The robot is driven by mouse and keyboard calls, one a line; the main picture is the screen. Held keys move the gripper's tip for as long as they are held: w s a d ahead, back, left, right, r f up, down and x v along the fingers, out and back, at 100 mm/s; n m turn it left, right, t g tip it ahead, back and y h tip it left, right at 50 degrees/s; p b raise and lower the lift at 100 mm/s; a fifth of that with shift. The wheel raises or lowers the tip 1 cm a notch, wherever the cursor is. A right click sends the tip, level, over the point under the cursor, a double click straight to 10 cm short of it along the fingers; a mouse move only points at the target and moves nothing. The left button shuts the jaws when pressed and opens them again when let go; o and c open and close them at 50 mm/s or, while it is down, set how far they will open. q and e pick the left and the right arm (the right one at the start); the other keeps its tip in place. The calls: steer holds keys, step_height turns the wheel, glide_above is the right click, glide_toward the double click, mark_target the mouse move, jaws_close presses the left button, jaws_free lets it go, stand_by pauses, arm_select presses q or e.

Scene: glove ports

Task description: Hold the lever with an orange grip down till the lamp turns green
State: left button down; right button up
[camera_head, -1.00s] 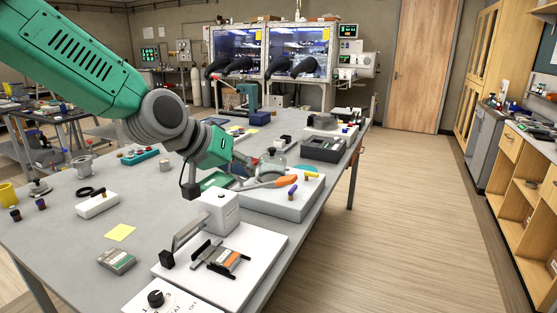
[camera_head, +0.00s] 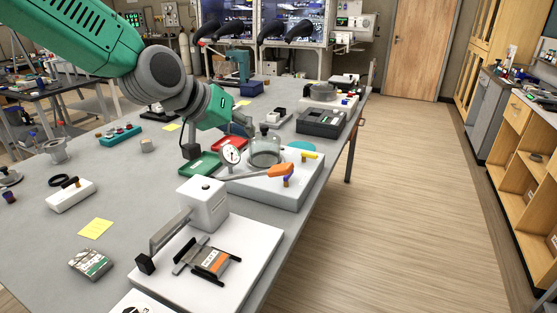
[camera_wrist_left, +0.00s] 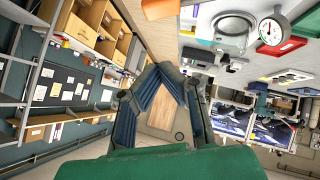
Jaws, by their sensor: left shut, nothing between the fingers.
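The lever is a grey bar (camera_head: 243,177) with an orange grip (camera_head: 281,170). It lies nearly level along the front of a white base (camera_head: 265,193), which also carries a round gauge (camera_head: 231,154) and a glass jar (camera_head: 264,152). My left gripper (camera_head: 243,129) is above and behind the lever in the head view, apart from the grip. In the left wrist view its blue-grey fingers (camera_wrist_left: 158,76) meet at the tips with nothing between them. An orange piece (camera_wrist_left: 160,9) beyond the tips may be the grip. I cannot make out the lamp. My right gripper is not in view.
A white box (camera_head: 202,205) and a white board with a flat orange-labelled part (camera_head: 215,262) stand in front of the base. Green and red trays (camera_head: 200,166) lie to its left.

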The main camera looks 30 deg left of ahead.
arm_select(q)
glide_above(282, 165)
steer(key=s+a, duration=0.2)
steer(key=a, duration=0.1)
steer(key=f+p, duration=0.1)
steer(key=f, duration=0.5)
steer(key=shift+d+f, duration=0.15)
steer(key=shift+d, duration=0.05)
steer(key=d+f, duration=0.2)
steer(key=shift+w+f, duration=0.1)
steer(key=shift+f, duration=0.3)
steer(key=shift+d+f, duration=0.2)
steer(key=shift+d, duration=0.05)
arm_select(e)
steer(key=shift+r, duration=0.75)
arm_select(q)
steer(key=shift+a+f, duration=0.2)
steer(key=shift+a, duration=0.15)
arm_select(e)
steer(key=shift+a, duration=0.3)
